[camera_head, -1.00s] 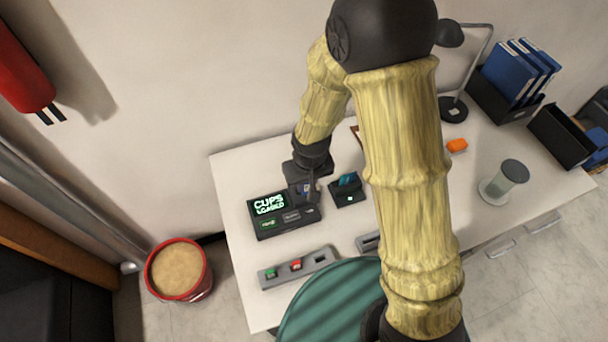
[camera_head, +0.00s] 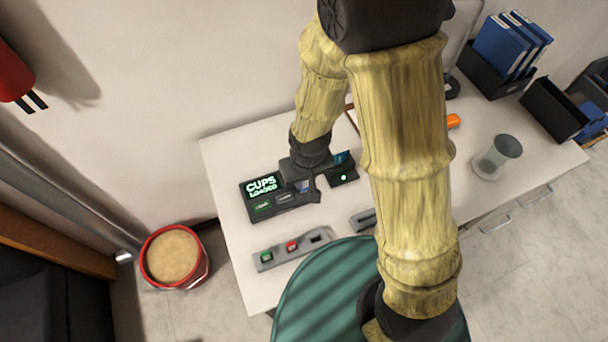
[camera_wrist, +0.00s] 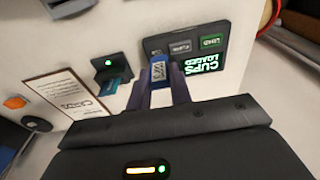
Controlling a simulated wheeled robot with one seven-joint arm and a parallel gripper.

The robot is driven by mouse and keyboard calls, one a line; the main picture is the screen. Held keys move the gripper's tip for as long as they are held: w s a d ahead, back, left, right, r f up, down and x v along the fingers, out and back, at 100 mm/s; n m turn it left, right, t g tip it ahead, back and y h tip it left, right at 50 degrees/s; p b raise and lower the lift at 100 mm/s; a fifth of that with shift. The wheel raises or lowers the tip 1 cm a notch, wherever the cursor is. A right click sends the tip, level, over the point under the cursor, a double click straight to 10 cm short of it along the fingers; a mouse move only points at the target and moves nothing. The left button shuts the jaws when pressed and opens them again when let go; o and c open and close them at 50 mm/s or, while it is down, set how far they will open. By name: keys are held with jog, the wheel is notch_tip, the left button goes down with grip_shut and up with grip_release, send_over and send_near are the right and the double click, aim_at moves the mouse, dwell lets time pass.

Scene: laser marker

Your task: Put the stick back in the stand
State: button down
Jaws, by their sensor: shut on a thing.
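My gripper (camera_wrist: 160,88) is shut on a small blue stick (camera_wrist: 158,72) with a white label. In the head view my gripper (camera_head: 308,190) covers the right part of the console (camera_head: 262,198), whose screen reads CUPS LOADED. The grey stand (camera_head: 279,251) lies nearer on the table. It holds a green stick (camera_head: 266,256) and a red stick (camera_head: 292,246); its right slot (camera_head: 316,238) looks empty.
A small black reader (camera_head: 344,176) with a green light and blue card stands just right of the console. A grey holder (camera_head: 363,220) is partly hidden by my arm. A clear container (camera_head: 497,157) and orange object (camera_head: 454,121) lie farther right.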

jog(key=s+d+b, duration=0.3)
jog(key=s+b, duration=0.6)
jog(key=b, duration=0.5)
jog(key=shift+s+d+b, duration=0.15)
jog(key=shift+d+b, duration=0.15)
jog(key=shift+d, duration=0.05)
dwell(0.5)
dwell(0.4)
